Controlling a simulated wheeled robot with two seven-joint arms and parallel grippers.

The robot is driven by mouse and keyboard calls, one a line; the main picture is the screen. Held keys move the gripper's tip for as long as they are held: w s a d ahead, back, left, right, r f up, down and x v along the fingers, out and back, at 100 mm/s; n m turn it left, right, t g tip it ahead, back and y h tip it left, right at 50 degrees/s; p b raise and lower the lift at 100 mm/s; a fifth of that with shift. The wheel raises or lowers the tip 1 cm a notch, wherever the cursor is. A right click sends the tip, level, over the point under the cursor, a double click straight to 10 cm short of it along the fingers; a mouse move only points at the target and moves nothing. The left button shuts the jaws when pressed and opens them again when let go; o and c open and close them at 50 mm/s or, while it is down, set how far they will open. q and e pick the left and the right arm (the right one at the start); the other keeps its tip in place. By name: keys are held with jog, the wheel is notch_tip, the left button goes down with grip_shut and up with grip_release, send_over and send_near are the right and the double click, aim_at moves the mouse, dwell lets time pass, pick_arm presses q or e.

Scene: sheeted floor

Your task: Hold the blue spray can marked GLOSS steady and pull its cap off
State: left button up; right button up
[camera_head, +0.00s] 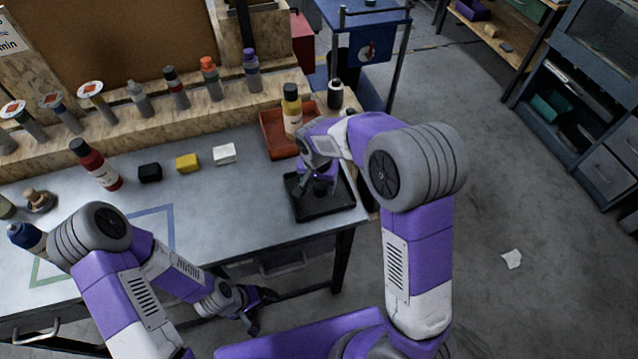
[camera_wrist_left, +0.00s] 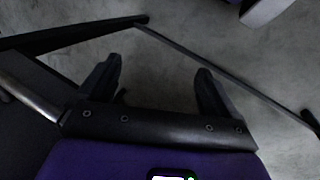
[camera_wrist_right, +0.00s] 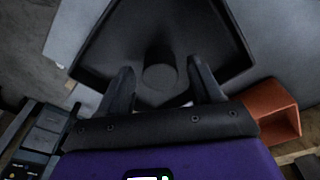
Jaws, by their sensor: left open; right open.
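A can with a dark blue top (camera_head: 26,236) and pale body is at the left edge of the table in the head view. My left arm hides part of it, and I cannot read a GLOSS mark. My left gripper (camera_head: 250,308) is open and empty, low in front of the table and far from this can; the left wrist view shows only floor between its fingers. My right gripper (camera_head: 318,182) is open over the black tray (camera_head: 343,204). In the right wrist view a dark cylinder (camera_wrist_right: 160,76) stands in the tray between the fingertips; I cannot tell whether they touch it.
A reddish tray (camera_head: 271,132) with a yellow bottle (camera_head: 292,112) is behind the black tray. Several bottles line the wooden shelf. The table's front middle is clear.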

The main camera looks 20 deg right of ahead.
aim_at(318, 189)
pick_arm(q)
notch_tip(318, 189, up, 3)
jog(key=shift+f+p, duration=0.2)
jog(key=shift+p, duration=1)
pick_arm(e)
notch_tip(318, 189, up, 11)
jog(key=s, duration=0.1)
jog(key=shift+a, duration=0.35)
jog(key=shift+s, duration=0.1)
